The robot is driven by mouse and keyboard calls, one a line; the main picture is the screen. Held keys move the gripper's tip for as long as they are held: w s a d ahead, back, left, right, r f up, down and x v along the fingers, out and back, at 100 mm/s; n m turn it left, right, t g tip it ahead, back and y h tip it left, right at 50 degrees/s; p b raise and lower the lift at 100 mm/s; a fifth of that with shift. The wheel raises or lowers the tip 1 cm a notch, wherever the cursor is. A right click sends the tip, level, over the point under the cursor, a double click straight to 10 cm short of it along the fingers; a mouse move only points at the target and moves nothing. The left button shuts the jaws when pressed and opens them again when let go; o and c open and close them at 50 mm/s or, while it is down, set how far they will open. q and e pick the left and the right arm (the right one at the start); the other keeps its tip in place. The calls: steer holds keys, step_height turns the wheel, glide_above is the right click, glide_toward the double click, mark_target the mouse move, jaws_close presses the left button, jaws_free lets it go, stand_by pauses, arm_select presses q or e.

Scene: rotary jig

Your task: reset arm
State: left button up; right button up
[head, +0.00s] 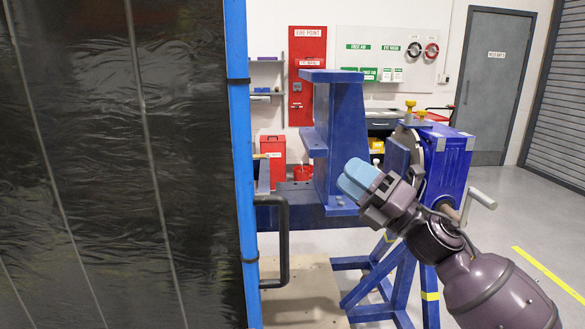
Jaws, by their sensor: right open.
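My right gripper (358,180) is in the middle right of the head view, its arm coming in from the lower right. Its light blue fingers point up and left, with nothing seen between them. It is in front of the blue rotary jig (448,165), and I cannot tell whether it touches the frame. The jig has yellow knobs on top and a crank handle (482,199) at its right side. A blue upright bracket (344,140) stands left of the gripper. My left gripper does not show.
A dark sheeted panel (110,160) with a blue edge post (240,150) and black handle (284,250) fills the left. A red bin (272,158), a red fire board (307,75) and a grey door (492,80) are behind. Open floor lies at the right.

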steer(key=s+d+f+m+t+h, duration=0.2)
steer(key=d+f+m+h, duration=0.25)
steer(key=f+m, duration=0.4)
steer(key=s+d+f+m+t+h, duration=0.1)
steer(key=d+f+m+t+h, duration=0.15)
steer(key=f+m+h, duration=0.5)
steer(key=s+d+f+m+t+h, duration=0.2)
steer(key=d+f+m+h, duration=0.2)
steer(key=f+m, duration=0.65)
steer(key=s+d+f+m+g+h, duration=0.1)
steer(key=s+d+f+m+g, duration=0.1)
steer(key=s+f, duration=0.4)
steer(key=s+d+f+m+g+h+p, duration=0.1)
steer(key=s+f+m+g+h, duration=0.1)
steer(key=s+f, duration=0.5)
steer(key=s+d+f+m+g+h+p, duration=0.1)
steer(key=s+f+m, duration=0.4)
steer(key=s, duration=0.8)
steer(key=shift+s+d+f+g, duration=0.35)
steer(key=shift+d+f+g, duration=0.5)
steer(key=shift+g, duration=0.3)
